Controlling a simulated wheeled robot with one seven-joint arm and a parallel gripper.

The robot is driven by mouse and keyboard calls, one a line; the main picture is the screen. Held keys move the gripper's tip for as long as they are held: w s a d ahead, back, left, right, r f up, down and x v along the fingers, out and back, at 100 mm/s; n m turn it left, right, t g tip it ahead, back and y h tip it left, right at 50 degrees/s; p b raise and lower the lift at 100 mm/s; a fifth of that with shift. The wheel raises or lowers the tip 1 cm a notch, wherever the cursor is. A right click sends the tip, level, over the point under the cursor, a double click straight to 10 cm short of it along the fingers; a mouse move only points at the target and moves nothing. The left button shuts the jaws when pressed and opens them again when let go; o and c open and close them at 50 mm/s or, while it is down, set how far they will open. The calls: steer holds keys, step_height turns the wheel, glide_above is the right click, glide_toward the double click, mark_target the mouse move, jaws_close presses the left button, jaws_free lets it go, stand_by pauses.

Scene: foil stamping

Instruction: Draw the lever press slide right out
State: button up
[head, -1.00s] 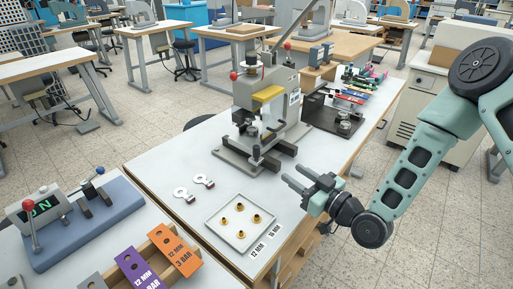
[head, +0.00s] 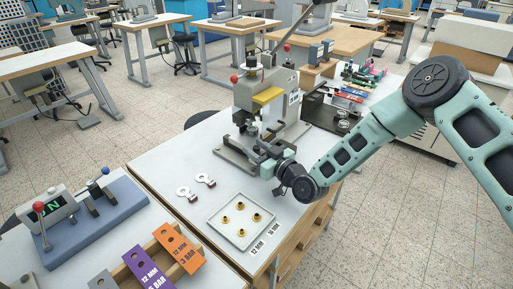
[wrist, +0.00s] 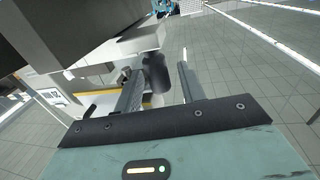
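The grey lever press (head: 272,103) with a yellow front plate stands on the white table, its lever ending in a red ball. Its slide sits low at the front, mostly hidden behind my gripper (head: 262,152) in the head view. In the wrist view, a dark rounded handle (wrist: 156,74) lies between the two fingers of my gripper (wrist: 160,84). The fingers are apart. The handle is close to the left finger, and a gap shows between it and the right finger.
A white tray (head: 214,222) with several brass pieces lies in front of the press, beside two metal tags (head: 205,180). A black stand (head: 322,112) is right of the press. A blue device (head: 92,232) and labelled blocks are at the front left.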

jaws_close()
steer(key=w+d+b+v, duration=0.1)
steer(key=b+v, duration=0.1)
steer(key=v, duration=1.3)
steer(key=shift+w+d, duration=0.3)
steer(key=shift+d, duration=0.1)
steer(key=shift+f, duration=0.1)
jaws_free()
steer(key=shift+s+d, duration=0.1)
